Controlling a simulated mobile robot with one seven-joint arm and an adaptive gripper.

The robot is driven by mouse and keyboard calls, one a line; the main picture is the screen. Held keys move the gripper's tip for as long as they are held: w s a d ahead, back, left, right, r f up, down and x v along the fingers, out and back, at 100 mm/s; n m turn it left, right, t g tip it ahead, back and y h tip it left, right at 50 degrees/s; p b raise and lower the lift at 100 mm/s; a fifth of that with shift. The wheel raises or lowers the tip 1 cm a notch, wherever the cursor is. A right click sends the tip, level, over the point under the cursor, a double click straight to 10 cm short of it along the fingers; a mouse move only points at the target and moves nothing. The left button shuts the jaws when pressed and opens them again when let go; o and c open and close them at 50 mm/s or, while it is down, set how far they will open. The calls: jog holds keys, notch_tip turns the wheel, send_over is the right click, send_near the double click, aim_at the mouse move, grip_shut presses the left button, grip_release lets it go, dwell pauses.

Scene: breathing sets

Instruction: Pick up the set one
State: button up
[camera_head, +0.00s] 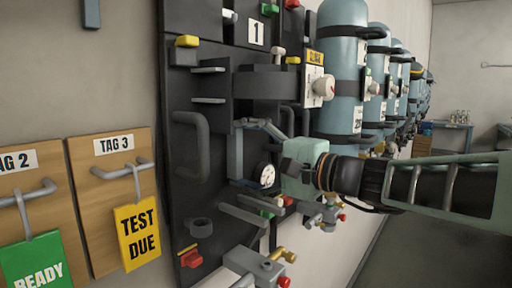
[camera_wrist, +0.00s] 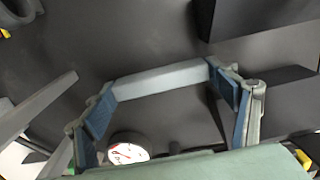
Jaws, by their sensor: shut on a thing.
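Set one shows in the head view as a tall black plate (camera_head: 190,104) on the wall, with a white label "1" (camera_head: 257,32) near its top. It carries black handles, grey bars and a round white gauge (camera_head: 266,175). My gripper (camera_head: 243,152) reaches in from the right, close against the front of the plate. In the wrist view, a light grey bar (camera_wrist: 160,80) spans between the blue pads of my gripper, which is shut on it. The gauge (camera_wrist: 128,152) lies just below. My gripper's body hides part of the plate.
Blue cylinders (camera_head: 342,80) stand in a row to the right, close beside my arm. Wooden boards hold a yellow "TEST DUE" tag (camera_head: 138,232) and a green "READY" tag (camera_head: 35,262) at left. Coloured knobs and valves stick out below my gripper. Open floor lies at right.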

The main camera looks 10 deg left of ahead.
jog(key=shift+r, duration=0.3)
